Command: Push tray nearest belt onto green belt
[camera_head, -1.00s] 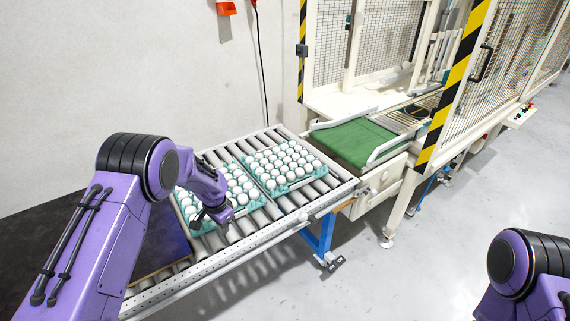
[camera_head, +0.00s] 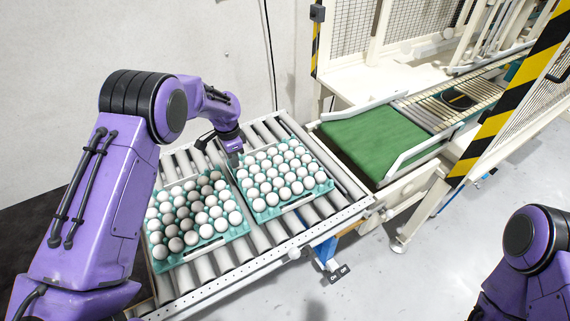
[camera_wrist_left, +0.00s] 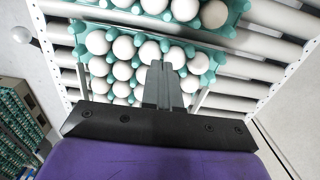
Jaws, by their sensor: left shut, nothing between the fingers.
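The tray nearest the belt (camera_head: 309,183) is teal and full of white eggs. It lies on the roller conveyor, short of the green belt (camera_head: 372,141). A second egg tray (camera_head: 167,264) lies to its left with a narrow gap between. My left gripper (camera_head: 234,160) is shut and empty, pointing down at the far left corner of the nearest tray; contact cannot be told. In the left wrist view, the shut fingers (camera_wrist_left: 163,70) show in front of one egg tray, with part of another tray (camera_wrist_left: 222,28) at the top. My right gripper is out of view.
The roller conveyor (camera_head: 268,244) has bare rollers between the nearest tray and the belt. White guide rails (camera_head: 418,150) flank the green belt. A yellow-black striped post (camera_head: 497,118) stands to the right. Stacked trays (camera_wrist_left: 18,125) show in the left wrist view.

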